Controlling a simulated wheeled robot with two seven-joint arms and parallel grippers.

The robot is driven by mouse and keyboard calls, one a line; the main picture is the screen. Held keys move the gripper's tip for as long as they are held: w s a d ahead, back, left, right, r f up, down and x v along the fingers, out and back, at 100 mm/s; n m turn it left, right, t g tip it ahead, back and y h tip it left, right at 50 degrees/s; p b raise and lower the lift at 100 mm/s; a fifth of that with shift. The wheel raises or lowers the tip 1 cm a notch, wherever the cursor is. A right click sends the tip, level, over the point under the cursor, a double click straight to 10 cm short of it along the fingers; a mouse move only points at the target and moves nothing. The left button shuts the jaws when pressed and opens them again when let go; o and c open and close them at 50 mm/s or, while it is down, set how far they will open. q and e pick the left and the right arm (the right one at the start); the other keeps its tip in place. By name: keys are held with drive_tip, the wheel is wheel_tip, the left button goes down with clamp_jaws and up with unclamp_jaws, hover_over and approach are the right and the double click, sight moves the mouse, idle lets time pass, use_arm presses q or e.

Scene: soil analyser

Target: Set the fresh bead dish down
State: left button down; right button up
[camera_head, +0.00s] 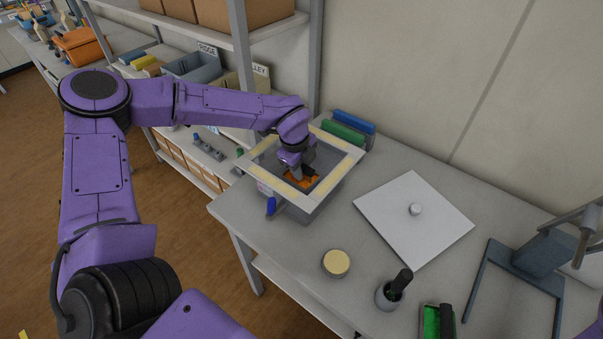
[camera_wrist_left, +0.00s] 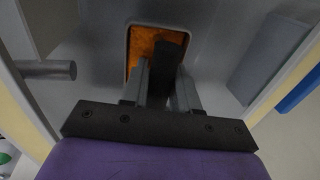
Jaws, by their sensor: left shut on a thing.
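The bead dish (camera_head: 299,183) is rectangular and filled with orange beads. It is inside the open grey box with a pale yellow rim (camera_head: 340,167), low down in its cavity. My left gripper (camera_head: 307,174) reaches down into the box and is shut on the dish's dark upright grip. In the left wrist view, the fingers (camera_wrist_left: 163,72) pinch this grip, and the orange dish (camera_wrist_left: 141,42) shows beyond them. The fingers and grip hide part of the dish. I cannot tell whether the dish touches the box floor. My right gripper is not in view.
A white square lid (camera_head: 400,230) with a knob lies on the bench right of the box. A round cream-topped jar (camera_head: 336,263), a dark-handled tool in a holder (camera_head: 388,292) and a green-lined tray (camera_head: 432,321) stand in front. Blue and green binders (camera_head: 350,125) stand behind the box.

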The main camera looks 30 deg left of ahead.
sight(296, 181)
use_arm(q)
drive_tip(key=f, duration=0.3)
drive_tip(key=shift+w, duration=0.2)
drive_tip(key=shift+f, duration=0.1)
drive_tip(key=shift+s, duration=0.15)
drive_tip(key=shift+f, duration=0.1)
drive_tip(key=c, duration=0.8)
unclamp_jaws()
drive_tip(key=shift+c, duration=0.2)
wheel_tip(296, 181, up, 12)
drive_tip(key=s, duration=0.2)
drive_tip(key=shift+s+b, duration=0.2)
drive_tip(key=shift+b, duration=0.25)
